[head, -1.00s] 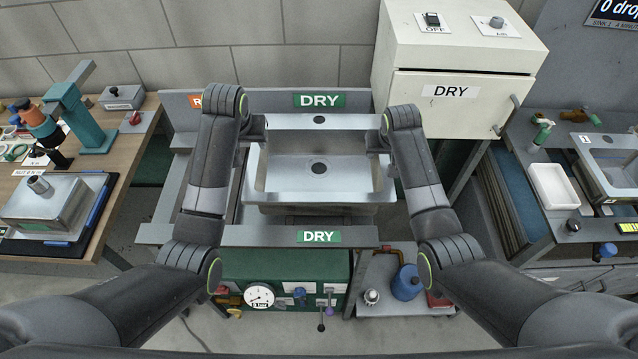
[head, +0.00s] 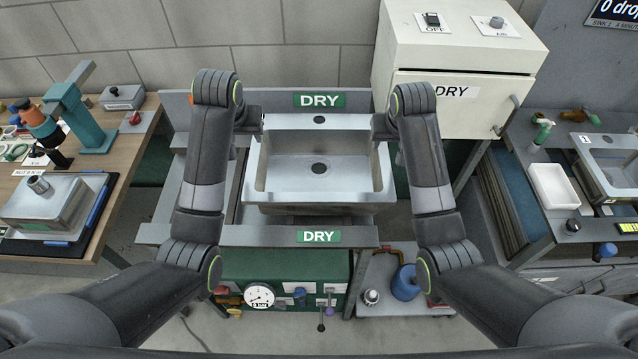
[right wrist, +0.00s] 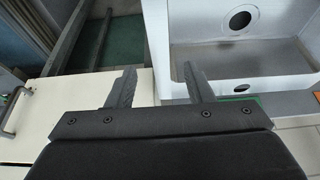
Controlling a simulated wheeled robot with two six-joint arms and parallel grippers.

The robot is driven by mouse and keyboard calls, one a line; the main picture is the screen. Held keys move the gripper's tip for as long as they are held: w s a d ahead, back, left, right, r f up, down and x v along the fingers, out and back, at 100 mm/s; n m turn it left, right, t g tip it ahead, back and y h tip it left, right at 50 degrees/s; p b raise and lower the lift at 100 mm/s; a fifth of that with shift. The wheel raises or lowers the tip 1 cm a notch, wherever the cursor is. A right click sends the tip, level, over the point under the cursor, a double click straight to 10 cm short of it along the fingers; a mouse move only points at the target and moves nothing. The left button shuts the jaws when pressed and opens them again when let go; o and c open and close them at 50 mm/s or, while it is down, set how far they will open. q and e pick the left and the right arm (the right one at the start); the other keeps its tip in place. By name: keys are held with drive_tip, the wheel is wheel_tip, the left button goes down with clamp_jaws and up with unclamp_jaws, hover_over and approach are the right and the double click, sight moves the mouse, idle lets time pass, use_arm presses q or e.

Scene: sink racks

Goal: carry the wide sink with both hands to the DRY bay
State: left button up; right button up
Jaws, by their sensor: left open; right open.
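The wide grey sink (head: 319,205) sits level in the rack bay with a green DRY sign (head: 319,100) behind it and another DRY sign (head: 318,236) in front. Its drain hole is visible. My left gripper (head: 252,122) is open beside the sink's back left corner. My right gripper (head: 382,128) is open beside the back right corner. In the right wrist view the open fingers (right wrist: 160,88) hold nothing, and the sink (right wrist: 240,55) shows beyond and to the right. Whether the fingers touch the sink is hard to tell.
The rack's front rail (head: 265,236) runs before the sink. A cream cabinet (head: 455,60) with a DRY label stands close at the back right. A workbench (head: 130,150) is at left. Another bench with a white tray (head: 554,187) is at right. A partly hidden orange sign is at back left.

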drive_tip(key=shift+v, duration=1.85)
drive_tip(key=shift+f, duration=0.1)
